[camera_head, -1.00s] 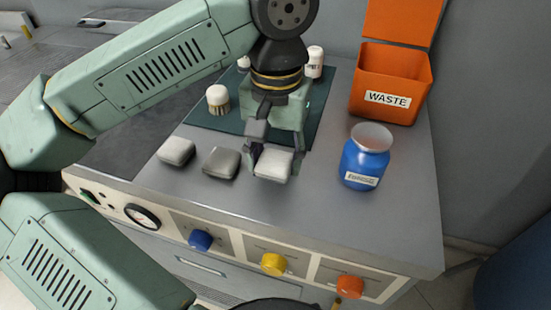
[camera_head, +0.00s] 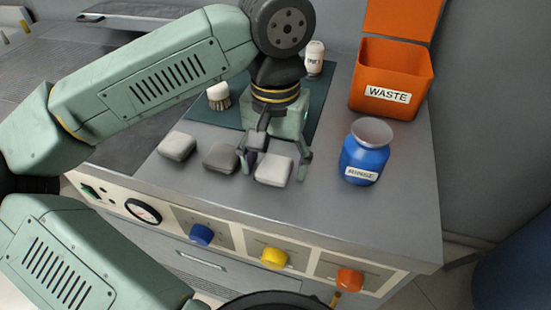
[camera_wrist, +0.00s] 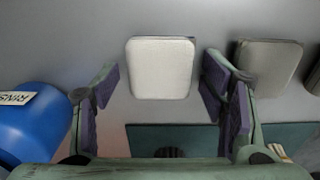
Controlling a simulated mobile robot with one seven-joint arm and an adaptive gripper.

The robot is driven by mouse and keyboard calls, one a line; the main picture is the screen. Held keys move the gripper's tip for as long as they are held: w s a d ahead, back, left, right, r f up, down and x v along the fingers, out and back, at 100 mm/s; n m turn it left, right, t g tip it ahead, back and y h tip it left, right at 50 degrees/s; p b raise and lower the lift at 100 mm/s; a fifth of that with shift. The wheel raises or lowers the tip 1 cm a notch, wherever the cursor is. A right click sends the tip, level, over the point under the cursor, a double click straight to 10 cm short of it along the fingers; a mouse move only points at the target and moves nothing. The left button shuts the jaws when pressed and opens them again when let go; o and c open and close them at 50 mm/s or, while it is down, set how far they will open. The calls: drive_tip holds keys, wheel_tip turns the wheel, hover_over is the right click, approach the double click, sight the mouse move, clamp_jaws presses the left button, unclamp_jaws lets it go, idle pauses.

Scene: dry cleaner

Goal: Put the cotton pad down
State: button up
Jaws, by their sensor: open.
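A white cotton pad (camera_head: 273,170) lies on the grey counter, the rightmost of three pads in a row. In the wrist view the white pad (camera_wrist: 161,68) lies between the spread fingers, with a gap on each side. My gripper (camera_head: 275,168) is open just above and behind this pad, its fingers apart to either side. It also shows open in the wrist view (camera_wrist: 160,88). A grey pad (camera_head: 221,158) lies just left of it and also shows in the wrist view (camera_wrist: 270,65). A light pad (camera_head: 177,146) lies farther left.
A blue rinse jar (camera_head: 365,155) stands to the right of the gripper. An orange waste bin (camera_head: 390,108) with a raised lid is behind it. A dark green mat (camera_head: 208,116) holds a brush (camera_head: 219,97) and a white bottle (camera_head: 315,58). The counter's front right is clear.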

sight(275, 164)
wheel_tip(275, 164, up, 12)
drive_tip(key=shift+r, duration=0.15)
idle(0.5)
drive_tip(key=shift+s, duration=0.1)
idle(0.3)
